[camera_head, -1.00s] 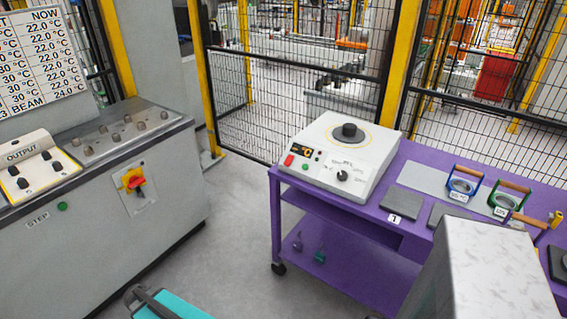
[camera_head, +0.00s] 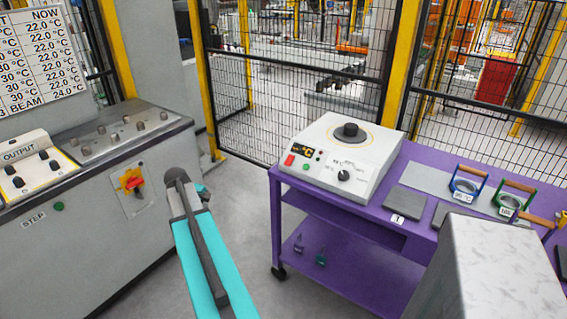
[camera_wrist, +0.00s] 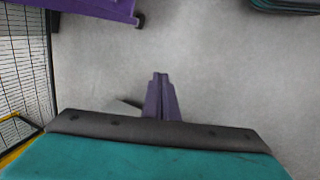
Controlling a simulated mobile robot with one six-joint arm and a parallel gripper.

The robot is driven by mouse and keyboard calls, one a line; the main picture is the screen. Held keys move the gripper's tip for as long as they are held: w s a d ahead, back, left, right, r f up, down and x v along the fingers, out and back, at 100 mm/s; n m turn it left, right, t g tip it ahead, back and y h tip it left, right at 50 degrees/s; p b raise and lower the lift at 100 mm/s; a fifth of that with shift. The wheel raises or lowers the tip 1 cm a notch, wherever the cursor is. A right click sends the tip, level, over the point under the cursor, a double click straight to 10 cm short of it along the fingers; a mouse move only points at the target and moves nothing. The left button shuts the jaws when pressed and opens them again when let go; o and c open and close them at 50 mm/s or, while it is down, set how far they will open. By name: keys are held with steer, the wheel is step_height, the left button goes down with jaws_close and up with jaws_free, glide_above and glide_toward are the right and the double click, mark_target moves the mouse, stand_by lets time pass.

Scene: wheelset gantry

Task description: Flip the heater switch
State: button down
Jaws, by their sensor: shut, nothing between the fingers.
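The white heater (camera_head: 345,150) stands on the purple cart (camera_head: 420,243), with a dark round plate on top. Whether the switch is on or off is too small to tell. My gripper (camera_wrist: 160,80) shows in the wrist view with its fingers together and empty, above bare grey floor. It is apart from the heater, which is out of the wrist view. In the head view my teal arm lies between the cabinet and the cart; the fingers cannot be made out.
A grey cabinet (camera_head: 90,225) on the left carries a red rotary switch on a yellow plate (camera_head: 130,181) and an output box (camera_head: 32,165). Blue and green handled rings (camera_head: 468,186) sit on the cart. Mesh fencing (camera_head: 290,100) stands behind. Floor between cabinet and cart is open.

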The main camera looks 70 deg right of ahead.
mark_target(287, 162)
steer(key=s+d+r+m+h+b, duration=0.1)
steer(key=s+d+r, duration=0.8)
steer(key=d+r, duration=0.3)
steer(key=s+d+r+h+b, duration=0.1)
steer(key=s+d+r+h, duration=0.1)
steer(key=s+d+r, duration=0.7)
step_height(287, 162, up, 4)
steer(key=d, duration=0.2)
steer(key=shift+s+d+m+g, duration=0.25)
steer(key=shift+d+m+g, duration=0.15)
steer(key=shift+d+p+x, duration=0.2)
steer(key=shift+p+x, duration=0.65)
steer(key=shift+x, duration=6.15)
steer(key=shift+r, duration=0.1)
steer(key=shift+s, duration=0.1)
